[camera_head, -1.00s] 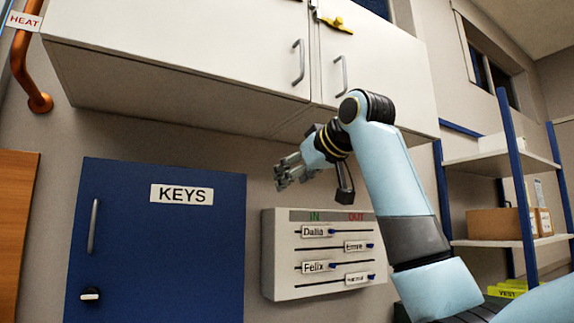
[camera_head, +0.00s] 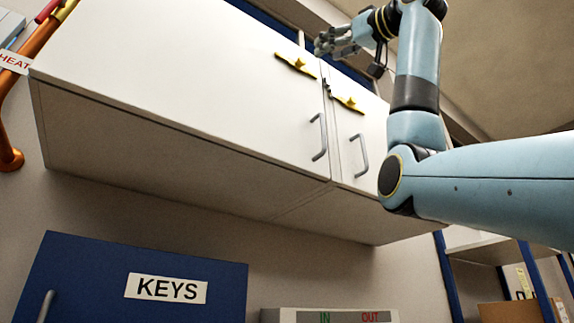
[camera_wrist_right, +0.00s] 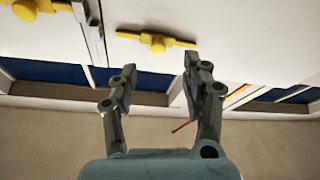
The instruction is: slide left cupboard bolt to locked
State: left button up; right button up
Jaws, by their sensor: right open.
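The left cupboard bolt (camera_head: 296,64) is a yellow bar with a raised knob near the top right of the left door (camera_head: 190,80). In the right wrist view the same bolt (camera_wrist_right: 157,42) lies just beyond the fingertips, apart from them. My right gripper (camera_head: 320,42) is up by the top edge of the cupboard, near this bolt. In the wrist view my right gripper (camera_wrist_right: 158,66) has its two fingers spread, with nothing between them. My left gripper is out of view.
A second yellow bolt (camera_head: 348,103) is on the right door (camera_head: 368,130). Each door has a grey handle, at left (camera_head: 319,137) and right (camera_head: 360,155). Below are a blue KEYS cabinet (camera_head: 95,270) and an IN/OUT board (camera_head: 330,315). An orange pipe (camera_head: 30,65) runs at left.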

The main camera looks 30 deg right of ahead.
aim_at(303, 60)
jog(key=p+x, duration=0.1)
jog(key=x, duration=0.1)
jog(key=r+p+x, duration=0.1)
jog(key=p+x, duration=0.1)
jog(key=x, duration=0.1)
jog(key=p+x, duration=0.1)
jog(key=x, duration=0.2)
jog(key=shift+s+a+r+p, duration=0.1)
jog(key=shift+r+p, duration=0.25)
jog(key=shift+r, duration=0.1)
jog(key=shift+w+r+p, duration=0.2)
jog(key=shift+w+p, duration=0.1)
jog(key=shift+w, duration=0.35)
jog(key=shift+a, duration=0.1)
jog(key=shift+c, duration=1.4)
jog(key=c, duration=0.4)
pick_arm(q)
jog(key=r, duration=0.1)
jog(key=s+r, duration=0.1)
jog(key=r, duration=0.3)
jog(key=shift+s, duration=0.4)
pick_arm(e)
grip_shut()
